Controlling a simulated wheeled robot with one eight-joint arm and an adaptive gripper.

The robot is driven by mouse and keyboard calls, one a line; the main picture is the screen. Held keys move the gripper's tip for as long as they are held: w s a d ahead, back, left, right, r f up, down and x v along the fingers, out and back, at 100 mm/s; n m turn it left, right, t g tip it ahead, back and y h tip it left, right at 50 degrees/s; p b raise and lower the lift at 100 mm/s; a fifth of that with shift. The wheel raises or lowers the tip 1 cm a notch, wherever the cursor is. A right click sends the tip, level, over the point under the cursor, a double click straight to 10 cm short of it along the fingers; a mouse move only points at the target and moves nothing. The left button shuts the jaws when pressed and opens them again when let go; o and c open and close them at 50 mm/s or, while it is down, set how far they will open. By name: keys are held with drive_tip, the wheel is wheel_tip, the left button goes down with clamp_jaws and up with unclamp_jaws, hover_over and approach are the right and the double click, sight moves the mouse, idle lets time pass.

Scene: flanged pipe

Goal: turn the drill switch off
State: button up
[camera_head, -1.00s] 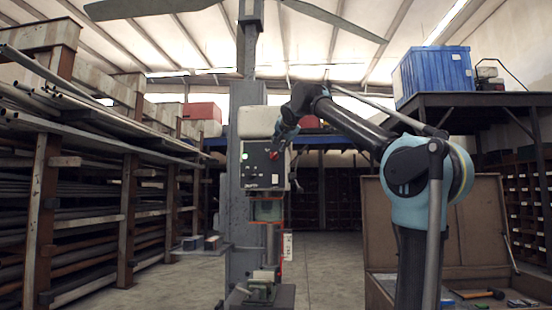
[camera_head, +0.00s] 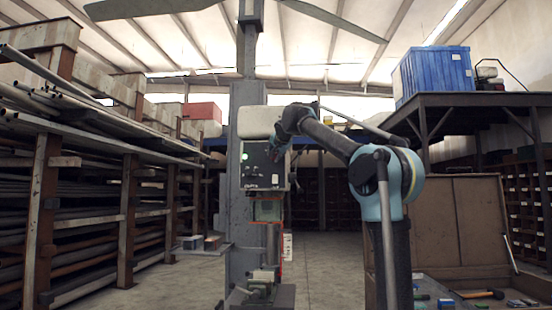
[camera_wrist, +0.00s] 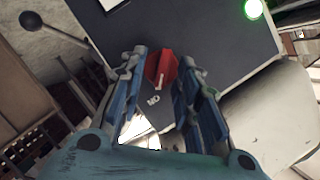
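The drill's control box (camera_head: 258,168) is a dark panel on the grey drill column, with small lit lamps on its left side. My gripper (camera_head: 278,148) is at the panel's upper right and hides the red switch in the head view. In the wrist view the red rotary switch (camera_wrist: 162,68) shows between the two blue fingertips of my gripper (camera_wrist: 161,75). The fingers are open, one on each side of the knob, with a gap visible. I cannot tell whether either touches it. A green lamp (camera_wrist: 253,9) glows on the panel.
A black ball-ended lever (camera_wrist: 31,21) is left in the wrist view. Pipe racks (camera_head: 60,180) stand at the left. A blue crate (camera_head: 433,75) sits on a raised platform at the right. An open case (camera_head: 460,230) with tools is below it. The floor (camera_head: 325,270) between is clear.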

drive_tip(key=shift+c, duration=0.2)
clamp_jaws()
drive_tip(key=shift+n+h, duration=0.3)
drive_tip(key=n+h, duration=0.2)
drive_tip(key=n, duration=0.2)
drive_tip(key=a+n+h, duration=0.1)
drive_tip(key=n+h, duration=0.2)
drive_tip(key=a+n+h, duration=0.1)
drive_tip(key=n+h, duration=0.1)
drive_tip(key=n, duration=0.2)
drive_tip(key=shift+n+h, duration=0.3)
drive_tip(key=shift+h, duration=0.1)
idle(0.3)
idle(0.5)
